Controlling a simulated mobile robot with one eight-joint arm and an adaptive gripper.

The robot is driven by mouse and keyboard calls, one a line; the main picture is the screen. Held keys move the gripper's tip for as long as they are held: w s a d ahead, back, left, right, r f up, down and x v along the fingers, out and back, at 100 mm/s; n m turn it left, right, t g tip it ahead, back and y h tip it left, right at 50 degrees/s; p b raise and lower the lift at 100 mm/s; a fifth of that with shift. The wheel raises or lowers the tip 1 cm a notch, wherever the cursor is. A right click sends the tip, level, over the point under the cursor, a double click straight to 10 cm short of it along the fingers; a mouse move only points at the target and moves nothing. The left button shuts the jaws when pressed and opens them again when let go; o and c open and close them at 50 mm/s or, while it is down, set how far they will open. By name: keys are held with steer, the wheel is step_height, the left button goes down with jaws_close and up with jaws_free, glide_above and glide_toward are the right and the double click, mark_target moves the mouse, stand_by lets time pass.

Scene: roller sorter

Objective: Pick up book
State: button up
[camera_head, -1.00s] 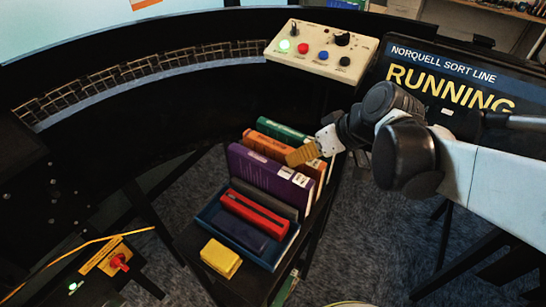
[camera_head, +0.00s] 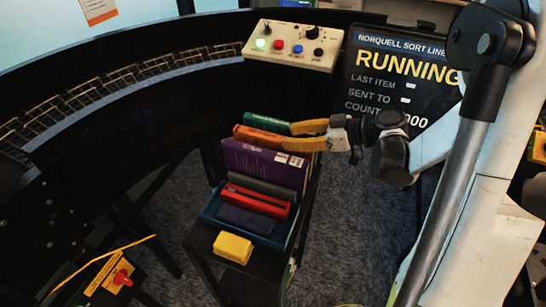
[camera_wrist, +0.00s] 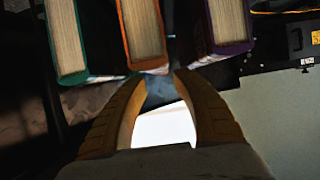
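An orange book (camera_head: 262,138) stands in a row on a small black stand, between a green book (camera_head: 268,123) and a purple book (camera_head: 265,165). My gripper (camera_head: 290,136) is open at the right end of this row, its two yellow fingers apart. In the wrist view the open gripper (camera_wrist: 159,76) has its fingertips at the near end of the orange book (camera_wrist: 143,35), one toward each side. The green book (camera_wrist: 66,40) is to the left and the purple book (camera_wrist: 228,25) to the right. Contact cannot be told. Nothing is held.
A blue tray (camera_head: 245,233) with red and dark items sits in front of the books, and a yellow block (camera_head: 233,247) lies before it. A control box (camera_head: 293,45) and a screen reading RUNNING (camera_head: 385,80) stand behind. A curved conveyor (camera_head: 110,90) is at left.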

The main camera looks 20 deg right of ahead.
mark_target(276, 137)
steer(key=b+x, duration=0.1)
steer(key=x, duration=0.5)
steer(key=shift+b, duration=0.35)
steer(key=shift+c, duration=0.5)
jaws_close()
